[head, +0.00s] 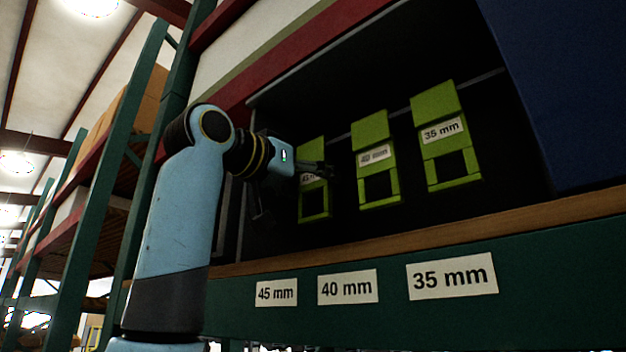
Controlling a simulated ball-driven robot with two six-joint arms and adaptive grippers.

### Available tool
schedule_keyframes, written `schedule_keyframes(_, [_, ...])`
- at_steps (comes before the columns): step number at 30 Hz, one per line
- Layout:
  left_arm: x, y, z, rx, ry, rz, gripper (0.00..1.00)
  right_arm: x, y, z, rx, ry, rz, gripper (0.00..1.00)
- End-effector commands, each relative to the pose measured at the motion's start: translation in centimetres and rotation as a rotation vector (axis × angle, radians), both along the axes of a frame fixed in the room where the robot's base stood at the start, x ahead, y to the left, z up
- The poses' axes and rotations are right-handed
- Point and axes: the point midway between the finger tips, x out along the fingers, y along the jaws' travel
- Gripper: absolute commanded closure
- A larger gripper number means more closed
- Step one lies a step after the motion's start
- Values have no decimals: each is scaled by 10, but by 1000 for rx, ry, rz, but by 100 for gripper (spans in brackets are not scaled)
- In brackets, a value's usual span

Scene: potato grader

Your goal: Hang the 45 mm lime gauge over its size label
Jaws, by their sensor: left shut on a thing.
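The lime 45 mm gauge (312,152) is the leftmost of three lime plates with square windows in the dark bay. Its own label is partly covered by my gripper. My left gripper (320,172) reaches in from the left and is shut on this gauge at about label height. The gauge is upright, slightly tilted in the picture, in line with the others. I cannot tell whether it touches the rail behind. The 45 mm size label (276,293) is on the green front beam, below and left of the gauge. My right gripper is not in view.
The 40 mm label (347,287) and 35 mm label (451,276) are on the green beam (560,265). A wooden ledge (420,235) runs above it.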

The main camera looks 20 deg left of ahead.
Motion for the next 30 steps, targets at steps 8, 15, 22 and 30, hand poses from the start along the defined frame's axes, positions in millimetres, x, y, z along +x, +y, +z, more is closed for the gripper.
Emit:
schedule_keyframes(8, [0, 0, 0, 0, 0, 0, 22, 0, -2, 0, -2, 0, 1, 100])
schedule_keyframes(15, [0, 0, 0, 0, 0, 0, 12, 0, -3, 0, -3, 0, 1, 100])
schedule_keyframes(22, [-8, 4, 0, 0, -1, 3, 12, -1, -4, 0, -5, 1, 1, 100])
schedule_keyframes(30, [-61, 24, -5, 5, -4, 7, 12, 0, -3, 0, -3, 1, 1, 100])
